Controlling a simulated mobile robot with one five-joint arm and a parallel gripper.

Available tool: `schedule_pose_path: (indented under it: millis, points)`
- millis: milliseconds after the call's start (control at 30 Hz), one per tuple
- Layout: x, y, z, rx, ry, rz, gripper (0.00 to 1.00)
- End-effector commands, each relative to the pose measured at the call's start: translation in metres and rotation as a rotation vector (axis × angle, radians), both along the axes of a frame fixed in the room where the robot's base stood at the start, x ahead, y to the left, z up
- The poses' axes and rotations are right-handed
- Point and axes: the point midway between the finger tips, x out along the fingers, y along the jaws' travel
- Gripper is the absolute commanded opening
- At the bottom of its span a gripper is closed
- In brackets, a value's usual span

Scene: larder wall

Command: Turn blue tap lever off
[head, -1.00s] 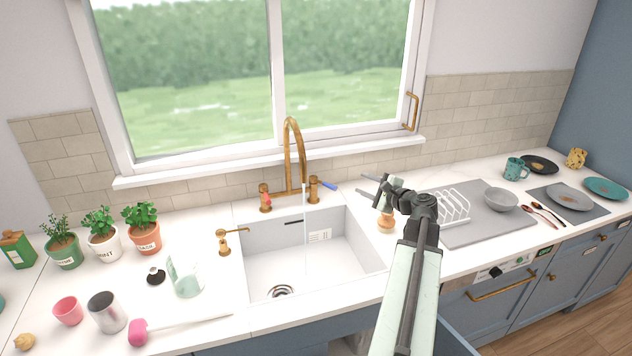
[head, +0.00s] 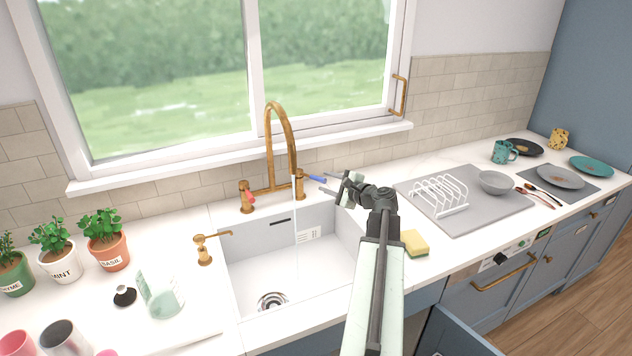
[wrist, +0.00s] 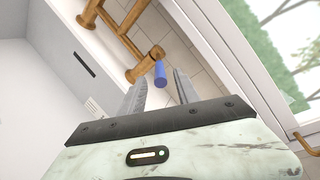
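The blue tap lever (head: 317,179) sticks out to the right from the brass valve at the right of the tap (head: 270,150). It also shows in the wrist view (wrist: 161,74), just beyond and between my fingertips. My gripper (head: 326,184) is open and empty. In the wrist view its two fingers (wrist: 160,80) stand apart, with the lever's end close in front of the gap. I cannot tell whether a finger touches it. A thin stream of water (head: 296,235) falls from the spout into the sink (head: 240,262).
A red lever (head: 250,196) sits on the left valve. A brass soap dispenser (head: 204,250) stands left of the sink. A yellow sponge (head: 413,243) and a dish rack (head: 440,195) lie to the right. The window sill (head: 240,160) runs behind the tap.

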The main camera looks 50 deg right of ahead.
Motion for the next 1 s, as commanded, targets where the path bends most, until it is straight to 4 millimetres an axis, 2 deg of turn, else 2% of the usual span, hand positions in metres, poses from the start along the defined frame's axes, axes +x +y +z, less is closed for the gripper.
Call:
schedule_pose_path:
  millis: [100,233,333,533,567,600,700,1000]
  points:
    - [0.024,-0.004,-0.008,-0.001,0.0,0.002,0.38]
    - [0.046,-0.006,-0.012,-0.002,0.0,0.002,0.38]
    - [0.055,-0.006,-0.013,-0.002,0.0,0.0,0.38]
    - [0.055,-0.006,-0.012,-0.001,0.0,-0.001,0.38]
    - [0.055,-0.005,-0.012,-0.001,0.0,0.0,0.36]
    - [0.055,-0.005,-0.012,-0.001,0.0,0.0,0.24]
    - [0.055,-0.005,-0.012,-0.002,0.0,0.0,0.0]
    - [0.055,-0.005,-0.012,-0.002,0.0,0.001,0.0]
